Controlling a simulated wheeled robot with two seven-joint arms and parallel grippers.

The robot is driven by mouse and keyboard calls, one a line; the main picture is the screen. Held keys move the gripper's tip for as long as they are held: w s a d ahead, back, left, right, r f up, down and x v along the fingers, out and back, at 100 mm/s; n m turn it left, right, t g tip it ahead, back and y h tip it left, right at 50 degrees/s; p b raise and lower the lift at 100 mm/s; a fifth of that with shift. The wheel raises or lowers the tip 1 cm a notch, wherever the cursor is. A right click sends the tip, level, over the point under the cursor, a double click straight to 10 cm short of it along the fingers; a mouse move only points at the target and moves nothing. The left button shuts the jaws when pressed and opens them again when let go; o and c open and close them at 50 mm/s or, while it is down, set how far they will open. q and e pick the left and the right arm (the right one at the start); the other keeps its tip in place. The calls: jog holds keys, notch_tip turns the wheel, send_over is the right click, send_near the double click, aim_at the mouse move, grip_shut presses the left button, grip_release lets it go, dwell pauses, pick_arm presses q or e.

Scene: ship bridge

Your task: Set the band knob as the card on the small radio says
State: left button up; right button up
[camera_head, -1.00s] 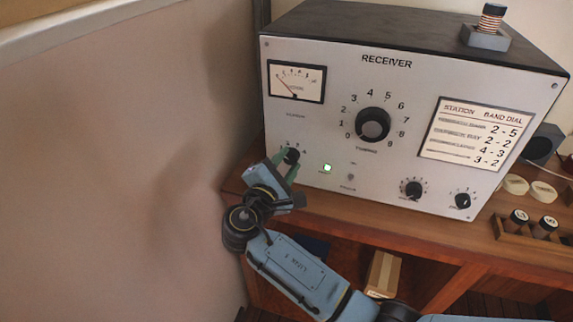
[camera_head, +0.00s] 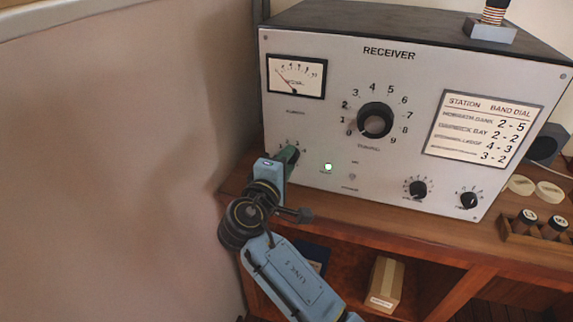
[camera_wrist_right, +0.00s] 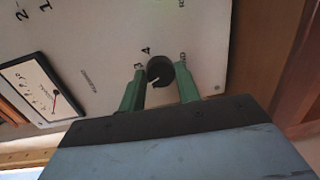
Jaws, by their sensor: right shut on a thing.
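The band knob (camera_wrist_right: 161,71) is a small dark round knob at the lower left of the receiver's grey face (camera_head: 318,125). In the right wrist view it carries a white pointer mark, and the numerals 3 and 4 show beside it. My right gripper (camera_head: 288,158) reaches it from the front; its green fingers (camera_wrist_right: 160,77) stand on either side of the knob and are shut on it. In the head view the gripper mostly hides the knob. My left gripper is not in view. I cannot make out a card on a small radio.
A station card (camera_head: 484,128) on the receiver lists band-dial pairs 2-5, 2-2, 4-3 and 3-2. The large tuning knob (camera_head: 375,120) and two small knobs sit to the right. A wall (camera_head: 110,170) stands close on the left. A shelf with a box (camera_head: 384,283) lies below.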

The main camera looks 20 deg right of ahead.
dwell(0.4)
jog(key=o, duration=1)
jog(key=shift+c, duration=0.2)
jog(key=v, duration=1.3)
jog(key=shift+s, duration=0.2)
jog(key=shift+a, duration=0.15)
